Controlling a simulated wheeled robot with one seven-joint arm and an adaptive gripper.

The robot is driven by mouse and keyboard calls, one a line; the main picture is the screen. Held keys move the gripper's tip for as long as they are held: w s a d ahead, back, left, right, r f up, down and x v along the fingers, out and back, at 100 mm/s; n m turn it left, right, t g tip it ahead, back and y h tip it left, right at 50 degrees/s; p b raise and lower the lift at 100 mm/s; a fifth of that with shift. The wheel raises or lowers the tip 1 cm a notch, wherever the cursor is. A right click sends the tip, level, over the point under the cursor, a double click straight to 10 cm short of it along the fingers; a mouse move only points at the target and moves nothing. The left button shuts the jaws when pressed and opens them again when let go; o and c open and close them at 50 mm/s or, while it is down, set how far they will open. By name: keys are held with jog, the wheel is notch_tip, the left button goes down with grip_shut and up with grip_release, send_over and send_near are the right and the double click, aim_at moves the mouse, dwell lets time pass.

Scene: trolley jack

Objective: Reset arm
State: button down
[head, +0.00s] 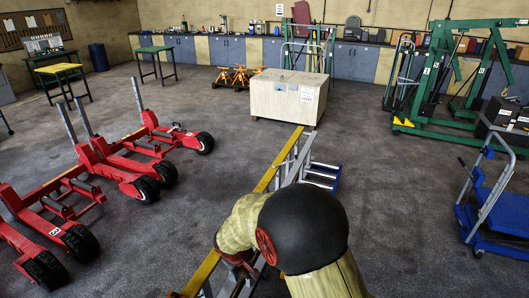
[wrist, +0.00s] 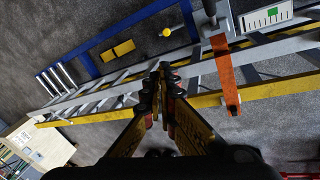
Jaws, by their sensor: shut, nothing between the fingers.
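My gripper (wrist: 160,95) shows in the wrist view with its yellow and black fingers together at the tips and nothing held. It is over a long ladder-like frame with grey rails and a yellow side rail (wrist: 265,91). An orange strap or lever (wrist: 226,78) lies across the frame right of the fingertips; I cannot tell if they touch anything. In the head view my arm, with cream links and a black rounded joint, reaches over the same frame (head: 288,160), and my gripper is mostly hidden behind it.
A pale crate (head: 284,98) stands beyond the frame. Red wheeled dollies (head: 125,165) are on the left, a blue trolley (head: 497,205) on the right, and green hoists (head: 460,80) behind it. Orange jacks (head: 238,76) sit near the cabinets. Grey floor (head: 400,200) is clear between the frame and trolley.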

jog(key=s+d+r+m+t+b, duration=0.1)
jog(key=s+d+r+m+b, duration=0.2)
jog(key=s+d+r, duration=0.8)
jog(key=s+d+r+m+t+y+b, duration=0.1)
jog(key=s+d+r+m+b, duration=0.3)
jog(key=s+d+r, duration=0.8)
jog(key=s+d+m, duration=0.2)
jog(key=s, duration=0.2)
jog(key=shift+s+r+t, duration=0.3)
jog(key=shift+s, duration=0.1)
